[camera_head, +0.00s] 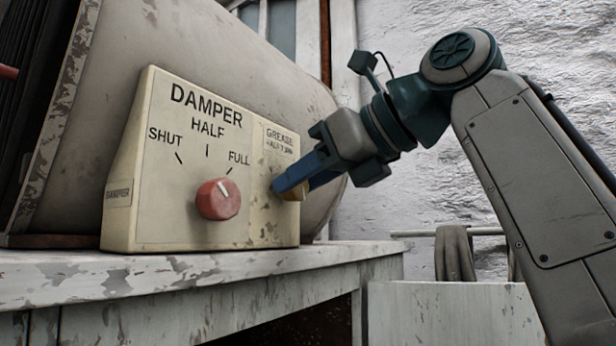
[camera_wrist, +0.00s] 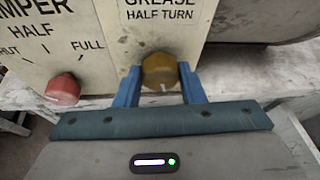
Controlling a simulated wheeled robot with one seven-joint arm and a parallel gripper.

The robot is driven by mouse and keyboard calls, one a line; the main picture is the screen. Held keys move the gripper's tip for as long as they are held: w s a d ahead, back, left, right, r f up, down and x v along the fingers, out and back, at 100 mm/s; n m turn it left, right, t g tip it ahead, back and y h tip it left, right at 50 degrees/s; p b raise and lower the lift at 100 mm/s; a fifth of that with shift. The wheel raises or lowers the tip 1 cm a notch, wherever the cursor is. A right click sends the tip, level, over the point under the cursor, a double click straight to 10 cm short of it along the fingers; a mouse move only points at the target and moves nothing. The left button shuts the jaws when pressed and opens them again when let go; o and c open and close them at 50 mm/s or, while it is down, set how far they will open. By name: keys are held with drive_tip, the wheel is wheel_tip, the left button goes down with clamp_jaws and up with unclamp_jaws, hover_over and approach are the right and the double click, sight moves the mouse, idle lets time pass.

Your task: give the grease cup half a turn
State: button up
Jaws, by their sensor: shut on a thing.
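The grease cup (camera_wrist: 160,70) is a yellow-brown knob with a pale mark on its lower edge, below a "GREASE HALF TURN" label (camera_wrist: 160,10) on the cream panel. My gripper (camera_wrist: 160,86) has its two blue fingers on either side of the cup and is shut on it. In the head view my gripper (camera_head: 290,184) reaches in from the right, and its fingers cover much of the cup (camera_head: 296,192). The cream panel (camera_head: 140,215) stands upright on the bench.
A large worn metal drum (camera_head: 230,60) is behind the panel. The peeling bench (camera_head: 180,268) runs below. A cloth (camera_head: 455,254) hangs on a rail at the right.

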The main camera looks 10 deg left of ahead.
drive_tip(key=shift+f, duration=0.25)
idle(0.5)
drive_tip(key=o, duration=1)
drive_tip(key=shift+r, duration=0.1)
